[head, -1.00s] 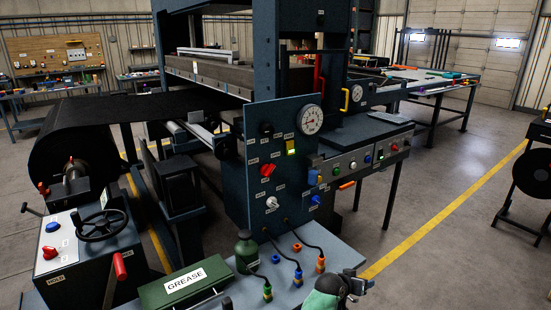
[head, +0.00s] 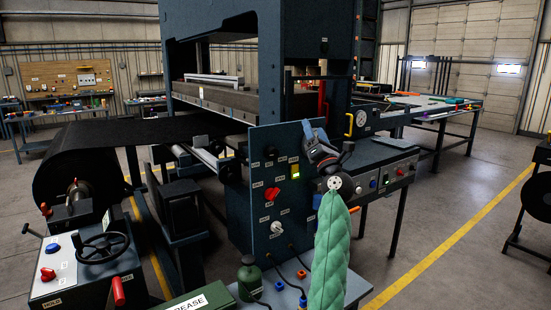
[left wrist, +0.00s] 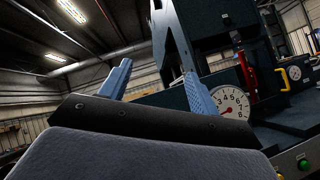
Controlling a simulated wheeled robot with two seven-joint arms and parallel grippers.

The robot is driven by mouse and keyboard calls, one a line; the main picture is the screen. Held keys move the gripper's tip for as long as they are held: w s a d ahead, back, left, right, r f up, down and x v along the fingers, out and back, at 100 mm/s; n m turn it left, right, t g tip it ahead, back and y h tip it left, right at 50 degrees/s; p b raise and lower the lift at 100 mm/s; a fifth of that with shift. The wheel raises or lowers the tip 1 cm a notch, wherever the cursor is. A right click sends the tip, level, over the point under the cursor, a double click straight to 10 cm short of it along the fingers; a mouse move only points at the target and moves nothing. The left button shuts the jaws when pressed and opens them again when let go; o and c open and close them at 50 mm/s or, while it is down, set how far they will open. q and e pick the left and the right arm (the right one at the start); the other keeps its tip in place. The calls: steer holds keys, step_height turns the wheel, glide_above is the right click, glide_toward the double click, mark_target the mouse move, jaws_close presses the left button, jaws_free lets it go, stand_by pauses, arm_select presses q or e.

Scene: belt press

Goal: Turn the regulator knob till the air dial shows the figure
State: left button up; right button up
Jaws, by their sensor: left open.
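The blue upright panel (head: 262,210) carries a red knob (head: 271,194), a pale knob (head: 277,228) and several small black fittings. Its labels are too small to read, so I cannot tell which is the regulator knob. In the head view my left gripper (head: 312,135) is raised at the panel's upper right and hides the large dial. In the left wrist view the open, empty left gripper (left wrist: 156,72) has its two blue fingers apart. There the white round dial (left wrist: 232,104) shows behind the right finger; I cannot read its needle surely. My right gripper is out of view.
A button console (head: 385,182) stands right of the panel. A second white gauge (head: 362,118) is behind it, near a yellow handle (head: 349,123).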

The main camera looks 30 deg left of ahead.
arm_select(q)
steer(key=s+a+f+n+g, duration=0.2)
steer(key=a+f+n+g, duration=0.1)
steer(key=a+n+g, duration=0.25)
steer(key=n+g+h, duration=0.3)
steer(key=n+g, duration=0.1)
steer(key=n, duration=0.1)
glide_toward(275, 155)
steer(key=a, duration=0.2)
steer(key=p+x, duration=0.1)
steer(key=x, duration=0.1)
steer(key=p+x, duration=0.1)
steer(key=x, duration=0.1)
steer(key=p+x, duration=0.1)
steer(key=x, duration=0.2)
steer(key=shift+w+d, duration=0.1)
steer(key=shift+w, duration=0.15)
steer(key=shift+w+a, duration=0.1)
steer(key=shift+a, duration=0.15)
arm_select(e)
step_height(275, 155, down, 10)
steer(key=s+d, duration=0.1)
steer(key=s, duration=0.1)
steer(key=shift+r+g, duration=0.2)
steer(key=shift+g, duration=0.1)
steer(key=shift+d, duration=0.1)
arm_select(q)
steer(key=c, duration=0.9)
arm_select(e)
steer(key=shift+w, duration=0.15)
